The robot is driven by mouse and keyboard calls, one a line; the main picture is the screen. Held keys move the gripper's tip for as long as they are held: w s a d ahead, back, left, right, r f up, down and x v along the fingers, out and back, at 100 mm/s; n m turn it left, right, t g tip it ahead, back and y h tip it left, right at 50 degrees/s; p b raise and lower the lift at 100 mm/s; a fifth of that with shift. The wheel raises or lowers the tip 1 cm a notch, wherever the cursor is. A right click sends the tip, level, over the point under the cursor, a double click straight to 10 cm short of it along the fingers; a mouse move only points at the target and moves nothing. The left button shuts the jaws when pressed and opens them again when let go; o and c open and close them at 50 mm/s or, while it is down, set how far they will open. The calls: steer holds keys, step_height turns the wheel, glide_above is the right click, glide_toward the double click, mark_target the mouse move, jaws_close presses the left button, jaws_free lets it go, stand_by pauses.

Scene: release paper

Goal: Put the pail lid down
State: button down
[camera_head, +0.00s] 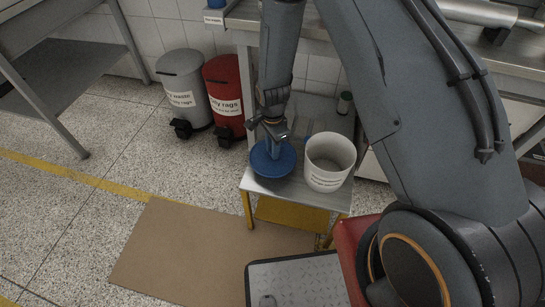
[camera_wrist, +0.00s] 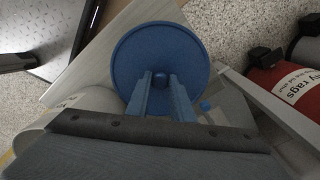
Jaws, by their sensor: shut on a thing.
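The pail lid (camera_head: 274,161) is a round blue disc with a small knob at its middle. It is at the left part of the small metal-topped stand (camera_head: 293,190), left of the pail. I cannot tell whether it touches the top or hovers just above. My gripper (camera_head: 277,135) points down over the lid. In the wrist view the fingers (camera_wrist: 160,92) are shut on the knob of the lid (camera_wrist: 160,52). The white pail (camera_head: 329,163) stands open on the stand, with print on its side. In the wrist view the lid overlaps the stand top (camera_wrist: 88,72).
A grey bin (camera_head: 184,82) and a red bin (camera_head: 222,88) with rag labels stand behind left of the stand. A brown mat (camera_head: 185,250) lies on the floor in front.

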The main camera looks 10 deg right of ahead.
steer(key=shift+f, duration=2.1)
steer(key=shift+f, duration=0.2)
steer(key=c, duration=1.6)
jaws_free()
steer(key=shift+o, duration=0.2)
steer(key=shift+r, duration=0.1)
